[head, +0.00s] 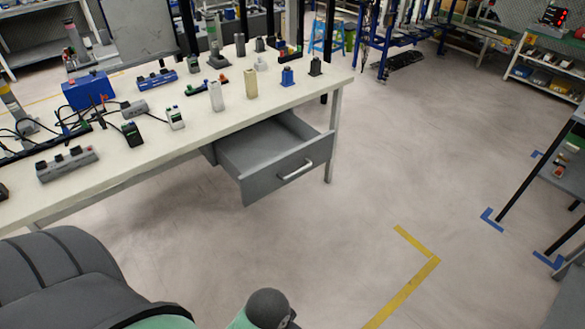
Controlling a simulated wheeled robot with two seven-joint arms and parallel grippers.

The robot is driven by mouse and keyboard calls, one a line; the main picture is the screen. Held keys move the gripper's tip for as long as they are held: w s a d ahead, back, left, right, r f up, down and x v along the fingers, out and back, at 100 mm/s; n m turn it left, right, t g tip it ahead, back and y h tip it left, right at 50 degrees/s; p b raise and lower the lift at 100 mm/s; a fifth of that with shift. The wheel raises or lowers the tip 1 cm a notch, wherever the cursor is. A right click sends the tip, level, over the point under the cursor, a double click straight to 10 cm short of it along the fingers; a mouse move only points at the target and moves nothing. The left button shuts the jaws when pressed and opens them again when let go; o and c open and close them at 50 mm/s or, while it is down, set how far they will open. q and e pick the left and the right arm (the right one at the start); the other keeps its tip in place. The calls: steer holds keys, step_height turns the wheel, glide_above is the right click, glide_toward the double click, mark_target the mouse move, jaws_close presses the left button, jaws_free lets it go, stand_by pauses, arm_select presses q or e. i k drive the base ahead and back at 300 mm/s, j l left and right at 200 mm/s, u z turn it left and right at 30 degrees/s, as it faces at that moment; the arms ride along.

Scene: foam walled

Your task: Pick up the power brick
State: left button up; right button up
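A white workbench (200,135) stands at the left with many small devices on it. I cannot tell for certain which is the power brick. A small black box (131,133) near the bench's front edge, close to dark cables, could be it. A grey box (135,109) lies just behind it, also near cables. Neither of my grippers is in view.
A grey drawer (275,160) hangs open below the bench's right end. The floor right of the bench is clear, with yellow tape (408,285). Shelving (545,80) stands at the far right.

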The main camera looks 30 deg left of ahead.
mark_target(128, 111)
steer(key=k+j, duration=0.2)
steer(key=j, duration=0.15)
steer(key=u, duration=0.45)
steer(key=j+u, duration=0.15)
steer(key=u, duration=0.25)
steer(key=j+u, duration=0.1)
steer(key=u, duration=0.35)
steer(key=k+j+u, duration=0.1)
steer(key=u, duration=0.35)
